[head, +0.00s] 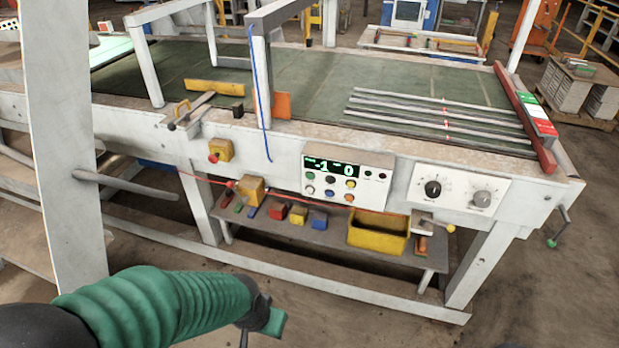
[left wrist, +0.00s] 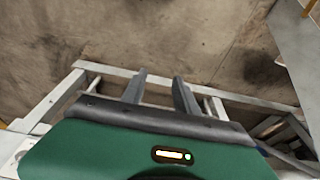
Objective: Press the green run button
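The control panel (head: 346,178) is on the front of the workbench, with a lit display (head: 332,167) reading what looks like "-1" and "0". My right gripper is not in view.
A white post (head: 62,140) stands at left. A yellow box with a red button (head: 221,151) is left of the panel, and a dial plate (head: 458,189) is right of it. A shelf below holds coloured blocks and a yellow bin (head: 378,236). A frame rail (head: 300,279) runs low in front.

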